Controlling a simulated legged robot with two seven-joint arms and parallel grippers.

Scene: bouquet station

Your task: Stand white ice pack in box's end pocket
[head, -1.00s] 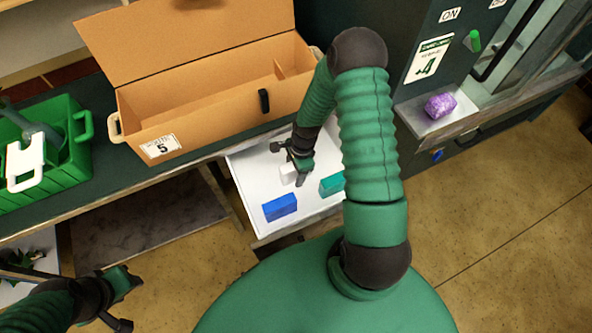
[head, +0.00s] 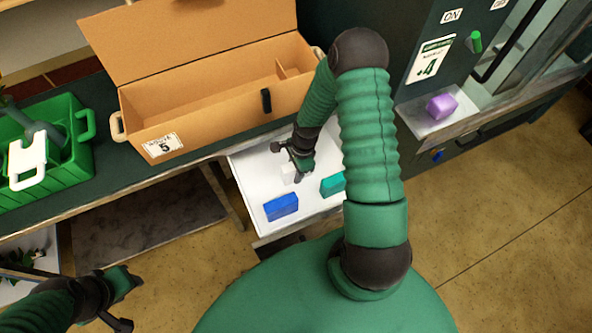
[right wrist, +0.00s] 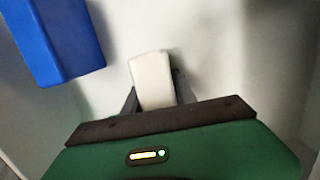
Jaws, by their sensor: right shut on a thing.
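The white ice pack (head: 288,172) is in the open white drawer (head: 247,160), partly hidden by my right gripper (head: 296,172). In the right wrist view the white pack (right wrist: 152,78) stands between the two fingers of my right gripper (right wrist: 158,97), which is shut on it. The cardboard box (head: 200,115) stands open on the bench with its lid up. A divider (head: 290,67) marks off a pocket at its right end. That pocket shows no pack in it. My left gripper (head: 125,290) is at the lower left, away from these things; its fingers are too unclear to judge.
A blue pack (head: 281,207) and a teal pack (head: 333,184) lie in the drawer beside the white one. The blue pack also shows in the right wrist view (right wrist: 62,40). A green crate (head: 70,165) stands left of the box. A purple pack (head: 441,106) lies on a ledge at right.

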